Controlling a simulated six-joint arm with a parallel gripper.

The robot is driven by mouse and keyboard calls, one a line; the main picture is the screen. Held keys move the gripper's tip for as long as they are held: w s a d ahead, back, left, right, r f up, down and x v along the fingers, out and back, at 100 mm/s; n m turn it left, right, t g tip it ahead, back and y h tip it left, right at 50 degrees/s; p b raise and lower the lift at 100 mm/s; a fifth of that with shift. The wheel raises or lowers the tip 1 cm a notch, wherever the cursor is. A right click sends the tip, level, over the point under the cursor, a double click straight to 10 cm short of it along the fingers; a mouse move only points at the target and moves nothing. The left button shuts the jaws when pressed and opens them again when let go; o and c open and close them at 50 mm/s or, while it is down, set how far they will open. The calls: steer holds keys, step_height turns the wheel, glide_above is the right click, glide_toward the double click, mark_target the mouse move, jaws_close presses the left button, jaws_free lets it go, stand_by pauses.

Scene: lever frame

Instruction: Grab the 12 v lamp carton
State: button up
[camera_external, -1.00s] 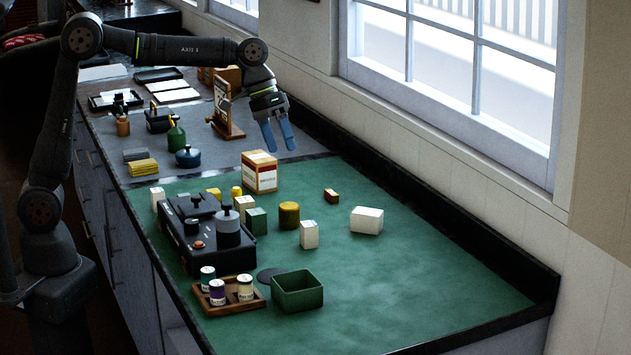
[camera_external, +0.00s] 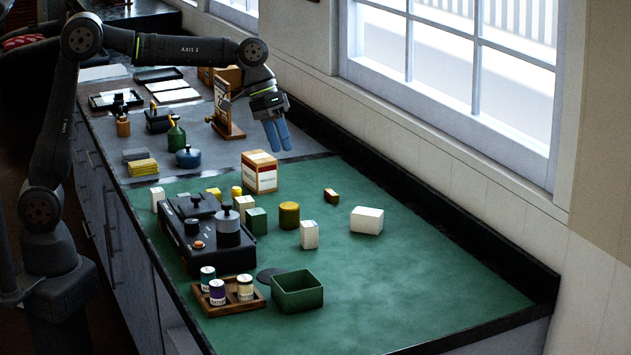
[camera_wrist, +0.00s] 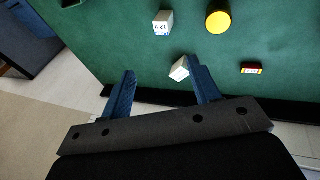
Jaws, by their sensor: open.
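A small white carton marked "12 V" (camera_wrist: 162,22) shows near the top of the wrist view. In the external view it appears to be the upright white carton (camera_external: 309,234) on the green mat, in front of the yellow cylinder. My gripper (camera_external: 280,136) hangs in the air above the far end of the mat, behind the carton and well away from it. In the wrist view the blue fingers (camera_wrist: 163,72) stand apart with nothing held. The 12 V carton lies beyond the fingertips there, not between them.
A larger white box (camera_external: 366,220), a small red box (camera_external: 331,195) and the yellow cylinder (camera_external: 289,215) stand around the carton. A green tray (camera_external: 297,291) and dark apparatus (camera_external: 207,235) lie to the left and front. The right side of the mat is clear.

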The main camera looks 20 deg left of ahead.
mark_target(308, 223)
steer(key=s+d+f+m+t+y, duration=0.1)
steer(key=s+d+f+m+t, duration=0.15)
steer(key=s+f+t, duration=0.2)
steer(key=shift+n+g, duration=0.25)
steer(key=shift+n, duration=0.1)
steer(key=x, duration=1.2)
steer(key=shift+s+d+f, duration=0.2)
steer(key=shift+s+d, duration=0.1)
steer(key=shift+d, duration=0.05)
steer(key=shift+x, duration=2.7)
steer(key=shift+s+d, duration=0.1)
steer(key=shift+s, duration=0.05)
steer(key=c, duration=1)
steer(key=shift+c, duration=0.2)
